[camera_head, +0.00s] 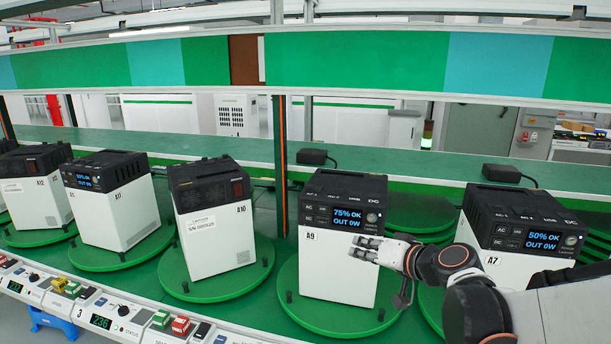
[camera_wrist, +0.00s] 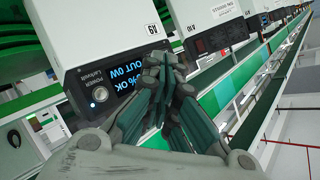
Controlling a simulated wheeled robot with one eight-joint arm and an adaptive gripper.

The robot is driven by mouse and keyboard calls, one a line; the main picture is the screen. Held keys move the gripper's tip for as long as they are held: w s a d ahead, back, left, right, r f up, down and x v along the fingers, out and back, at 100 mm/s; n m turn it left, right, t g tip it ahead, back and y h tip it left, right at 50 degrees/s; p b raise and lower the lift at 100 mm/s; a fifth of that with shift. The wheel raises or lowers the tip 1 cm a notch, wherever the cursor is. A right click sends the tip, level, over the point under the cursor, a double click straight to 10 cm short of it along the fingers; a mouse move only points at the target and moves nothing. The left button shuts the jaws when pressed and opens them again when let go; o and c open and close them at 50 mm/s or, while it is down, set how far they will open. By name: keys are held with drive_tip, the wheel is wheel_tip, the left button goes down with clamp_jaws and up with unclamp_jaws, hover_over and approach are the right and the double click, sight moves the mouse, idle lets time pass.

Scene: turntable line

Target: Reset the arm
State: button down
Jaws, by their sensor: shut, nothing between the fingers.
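My gripper (camera_head: 362,250) is shut with nothing between its fingers. In the head view it is in front of the white face of unit A9 (camera_head: 330,272), below that unit's lit display, which reads 75% OK, OUT 0W. I cannot tell whether the fingertips touch the unit. My arm reaches in from the lower right and covers part of unit A7 (camera_head: 480,238). In the wrist view the closed fingers (camera_wrist: 165,62) cover part of the lit display of unit A9 (camera_wrist: 118,75).
Other black-topped white units, such as A10 (camera_head: 216,232) and A11 (camera_head: 112,210), stand on green turntables to the left. A front rail with panels and buttons (camera_head: 105,318) runs along the lower left. A dark post (camera_head: 280,150) rises behind, between A10 and A9.

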drive_tip(key=s+d+f+g+h, duration=0.1)
drive_tip(key=s+h, duration=0.1)
drive_tip(key=s, duration=0.6)
drive_tip(key=s+d+f+n+g+h, duration=0.1)
drive_tip(key=s+d+g+h, duration=0.1)
drive_tip(key=s, duration=0.7)
drive_tip(key=s+d+f+g+h, duration=0.1)
drive_tip(key=s+f+h, duration=0.1)
drive_tip(key=s, duration=0.7)
drive_tip(key=shift+d+n+g+h+b, duration=0.15)
drive_tip(key=shift+n+g+h+b, duration=0.15)
drive_tip(key=shift+g+h+b, duration=0.15)
drive_tip(key=shift+s, duration=0.1)
